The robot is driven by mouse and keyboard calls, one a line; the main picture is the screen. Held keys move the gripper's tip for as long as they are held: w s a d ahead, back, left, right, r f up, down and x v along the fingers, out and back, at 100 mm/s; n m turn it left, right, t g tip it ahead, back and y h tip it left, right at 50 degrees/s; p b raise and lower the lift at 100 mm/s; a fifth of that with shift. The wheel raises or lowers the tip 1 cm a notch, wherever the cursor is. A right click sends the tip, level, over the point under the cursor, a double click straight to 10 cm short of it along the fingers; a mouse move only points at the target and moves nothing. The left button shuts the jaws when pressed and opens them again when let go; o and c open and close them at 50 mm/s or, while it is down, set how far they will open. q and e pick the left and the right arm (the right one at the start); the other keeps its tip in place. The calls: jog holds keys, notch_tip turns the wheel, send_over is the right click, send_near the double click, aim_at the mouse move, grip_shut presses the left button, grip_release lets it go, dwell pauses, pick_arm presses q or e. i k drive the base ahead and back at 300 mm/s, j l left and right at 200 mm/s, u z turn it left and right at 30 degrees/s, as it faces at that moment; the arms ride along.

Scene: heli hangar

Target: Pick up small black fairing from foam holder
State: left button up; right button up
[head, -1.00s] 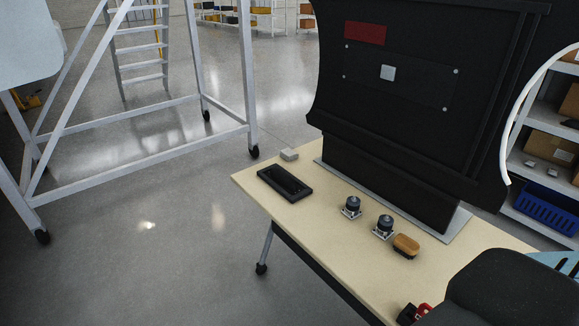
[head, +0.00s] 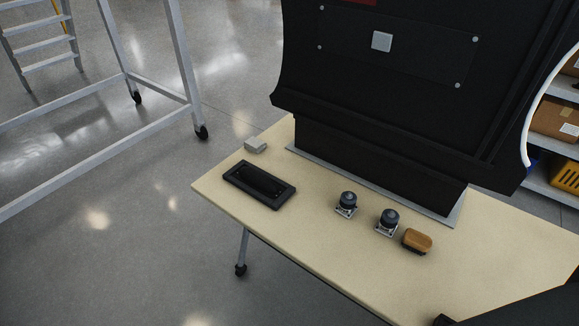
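A black rectangular foam holder (head: 232,180) lies on the left part of the pale wooden tabletop, near its front-left edge. A small, dark, elongated piece (head: 262,184) sits in its recess; it looks like the black fairing, but black on black makes its outline hard to read. Neither of my grippers shows in the head view. Nothing touches the holder or the piece in it.
A small grey block (head: 256,146) sits behind the holder. Two dark-topped knobs (head: 347,203) (head: 388,221) and a wooden-backed brush (head: 417,240) stand to its right. A large black panel (head: 400,90) rises behind on its pedestal. A dark, unclear shape fills the lower right corner.

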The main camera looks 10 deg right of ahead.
aim_at(247, 175)
jog(key=i+j+z, duration=0.25)
jog(key=i+z, duration=0.25)
jog(key=i+j+z, duration=0.25)
jog(key=j+z, duration=0.2)
jog(key=l, duration=0.1)
